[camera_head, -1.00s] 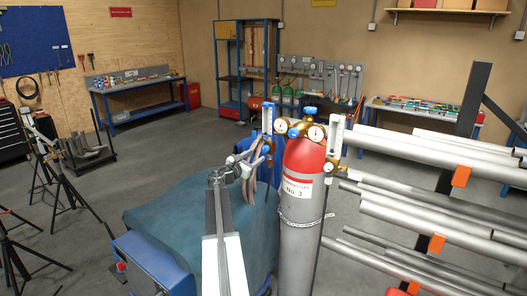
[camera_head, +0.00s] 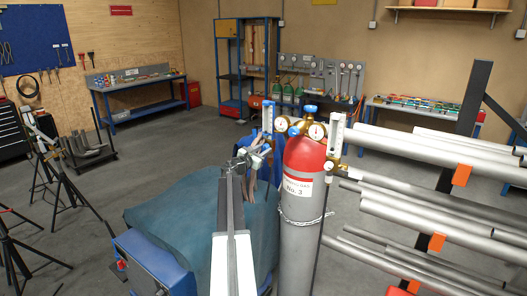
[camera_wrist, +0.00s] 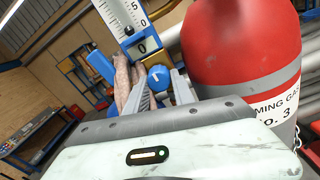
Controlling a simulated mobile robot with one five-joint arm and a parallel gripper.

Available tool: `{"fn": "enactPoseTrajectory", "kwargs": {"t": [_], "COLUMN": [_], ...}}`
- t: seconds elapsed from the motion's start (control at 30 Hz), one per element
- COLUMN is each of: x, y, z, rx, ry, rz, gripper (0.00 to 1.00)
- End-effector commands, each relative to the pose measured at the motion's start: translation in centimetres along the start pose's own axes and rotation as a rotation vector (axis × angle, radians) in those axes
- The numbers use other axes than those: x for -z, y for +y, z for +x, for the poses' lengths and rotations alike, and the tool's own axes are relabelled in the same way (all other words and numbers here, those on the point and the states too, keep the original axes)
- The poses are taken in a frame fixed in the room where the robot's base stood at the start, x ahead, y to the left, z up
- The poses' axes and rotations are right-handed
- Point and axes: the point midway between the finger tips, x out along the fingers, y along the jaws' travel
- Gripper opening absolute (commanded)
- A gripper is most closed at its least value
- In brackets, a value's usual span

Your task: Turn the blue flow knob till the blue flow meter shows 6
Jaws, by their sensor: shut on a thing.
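The blue flow knob (camera_wrist: 158,76) sits between the fingertips of my gripper (camera_wrist: 160,86) in the wrist view, and the gripper is shut on it. A white mark shows on the knob's face. The blue flow meter (camera_wrist: 124,18) rises above the knob, with a dark ball low in its tube near the 0 mark. In the head view, my gripper (camera_head: 262,153) is at the base of the blue flow meter (camera_head: 267,117), left of the cylinder; the knob is hard to make out there.
The grey, red-topped cylinder (camera_head: 304,165) stands just right of my gripper, held by a chain (camera_head: 305,219). A second flow meter (camera_head: 337,132) is on its right side. Metal pipes (camera_head: 440,210) fill the right. Pinkish hoses (camera_wrist: 121,80) hang beside my left finger.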

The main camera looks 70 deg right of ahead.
Motion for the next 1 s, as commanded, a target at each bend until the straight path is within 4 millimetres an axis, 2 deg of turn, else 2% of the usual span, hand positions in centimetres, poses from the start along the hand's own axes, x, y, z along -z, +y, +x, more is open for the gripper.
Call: {"fn": "enactPoseTrajectory", "kwargs": {"t": [0.37,1.0], "x": [0.01,-0.03], "y": [-0.06,0.18], "z": [0.09,0.08], "rx": [0.000,-0.005], "ry": [-0.004,-0.021], "rz": [0.107,0.629], "gripper": [0.00,0.00]}}
